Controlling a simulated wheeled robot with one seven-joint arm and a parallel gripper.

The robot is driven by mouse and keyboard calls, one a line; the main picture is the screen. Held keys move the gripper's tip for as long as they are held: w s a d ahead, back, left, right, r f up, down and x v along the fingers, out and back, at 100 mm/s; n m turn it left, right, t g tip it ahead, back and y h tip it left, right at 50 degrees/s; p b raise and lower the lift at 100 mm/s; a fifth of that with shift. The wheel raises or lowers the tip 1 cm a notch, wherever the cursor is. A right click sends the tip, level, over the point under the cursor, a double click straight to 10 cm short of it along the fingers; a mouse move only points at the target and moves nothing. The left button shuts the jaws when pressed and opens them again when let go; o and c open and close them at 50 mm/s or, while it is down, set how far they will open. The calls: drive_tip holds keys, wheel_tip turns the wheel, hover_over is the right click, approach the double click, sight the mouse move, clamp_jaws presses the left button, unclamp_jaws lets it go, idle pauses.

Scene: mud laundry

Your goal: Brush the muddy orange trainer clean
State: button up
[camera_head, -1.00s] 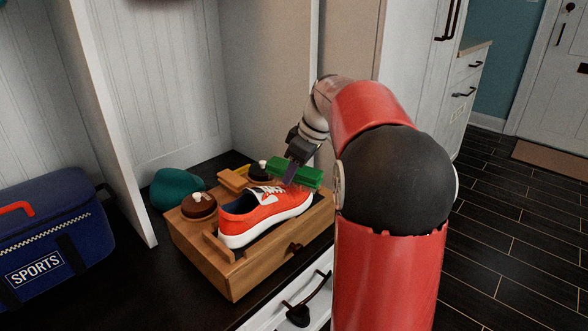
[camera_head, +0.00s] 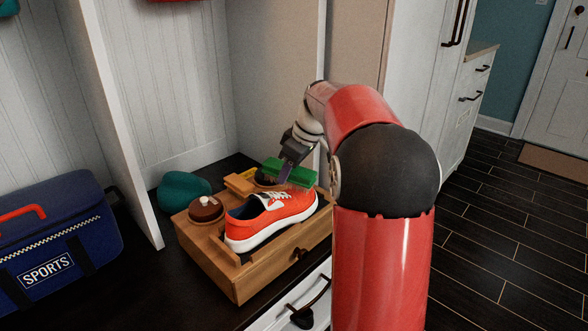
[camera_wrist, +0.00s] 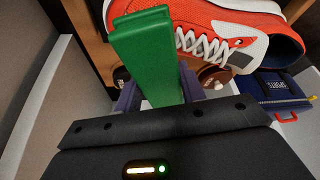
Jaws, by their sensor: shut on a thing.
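The orange trainer (camera_head: 282,209) with white sole and laces sits on top of a wooden box (camera_head: 262,275), toe to the right. It also shows at the top of the wrist view (camera_wrist: 190,14). I cannot make out clear mud on the sides in view. My gripper (camera_head: 284,174) is shut on a green brush (camera_head: 301,175), which is held at the trainer's far side near the toe. In the wrist view the green brush (camera_wrist: 148,55) stands between the fingers, close to the trainer. Its bristles are hidden, so I cannot tell whether they touch.
A round brown brush (camera_head: 206,209) with a pale knob lies left of the trainer; another dark one is partly hidden behind. A teal item (camera_head: 184,191) lies behind the box. A blue sports bag (camera_head: 50,240) stands left. A cubby divider (camera_head: 110,130) rises between.

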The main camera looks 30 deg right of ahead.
sight(301, 174)
drive_tip(key=shift+f, duration=0.1)
idle(0.5)
drive_tip(key=shift+s, duration=0.1)
drive_tip(key=shift+s+d+b, duration=0.35)
drive_tip(key=shift+s+b, duration=0.2)
drive_tip(key=shift+s, duration=0.2)
drive_tip(key=shift+s+d+b, duration=0.3)
drive_tip(key=shift+s+b, duration=0.05)
drive_tip(key=shift+s, duration=0.55)
wheel_tip(301, 174, up, 6)
drive_tip(key=p, duration=0.4)
drive_tip(key=shift+p, duration=0.3)
drive_tip(key=shift+r, duration=1.1)
